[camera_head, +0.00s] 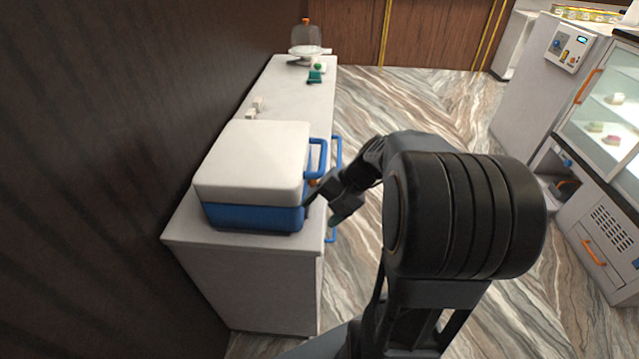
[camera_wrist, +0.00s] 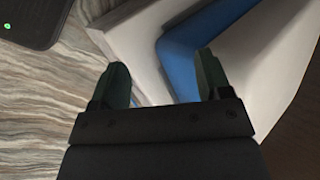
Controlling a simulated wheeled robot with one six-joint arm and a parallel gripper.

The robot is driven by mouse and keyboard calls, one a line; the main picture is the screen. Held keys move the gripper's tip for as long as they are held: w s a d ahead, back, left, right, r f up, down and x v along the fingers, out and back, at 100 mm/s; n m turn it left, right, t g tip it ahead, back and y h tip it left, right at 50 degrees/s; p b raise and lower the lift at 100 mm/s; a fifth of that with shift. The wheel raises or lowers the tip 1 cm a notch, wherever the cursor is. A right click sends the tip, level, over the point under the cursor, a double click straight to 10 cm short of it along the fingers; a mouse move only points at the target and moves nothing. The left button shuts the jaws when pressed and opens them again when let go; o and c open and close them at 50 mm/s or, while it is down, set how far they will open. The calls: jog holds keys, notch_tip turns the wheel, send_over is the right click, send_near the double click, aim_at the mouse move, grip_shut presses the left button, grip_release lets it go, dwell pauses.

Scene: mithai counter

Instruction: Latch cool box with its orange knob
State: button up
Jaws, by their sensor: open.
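The cool box (camera_head: 250,165) stands on the near end of the white counter, with a closed-looking white lid over a blue body. Its orange knob (camera_head: 313,182) shows as a small patch on the right side, just beside my gripper (camera_head: 320,196), which partly covers that side. In the wrist view my gripper (camera_wrist: 161,80) is open, its two dark fingers apart with nothing seen between them but the counter edge and the blue body (camera_wrist: 185,50) of the box. The knob does not show in the wrist view. I cannot tell whether a finger touches it.
The counter (camera_head: 302,95) carries small pale blocks (camera_head: 256,105), a green item (camera_head: 315,76) and a domed stand (camera_head: 305,50) farther back. A glass display case (camera_head: 605,120) stands right; marble floor lies between.

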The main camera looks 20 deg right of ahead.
jog(key=w+d+f+m+t+y, duration=0.2)
jog(key=w+d+m+t+y, duration=0.1)
jog(key=d, duration=0.3)
jog(key=m+t+b, duration=0.1)
jog(key=m+t, duration=0.3)
jog(key=t, duration=0.2)
send_near(314, 181)
jog(key=shift+y, duration=0.3)
jog(key=w+a+f, duration=0.1)
jog(key=w, duration=0.1)
jog(key=w+a+f, duration=0.1)
jog(key=w+a, duration=0.1)
jog(key=w, duration=0.1)
jog(key=w+a+f, duration=0.1)
jog(key=w+a, duration=0.1)
jog(key=shift+w+a+f+p, duration=0.1)
jog(key=shift+w+f+p, duration=0.1)
jog(key=shift+w+p, duration=0.15)
jog(key=shift+c, duration=0.4)
jog(key=shift+s, duration=0.1)
jog(key=c, duration=0.8)
jog(key=shift+c, duration=0.2)
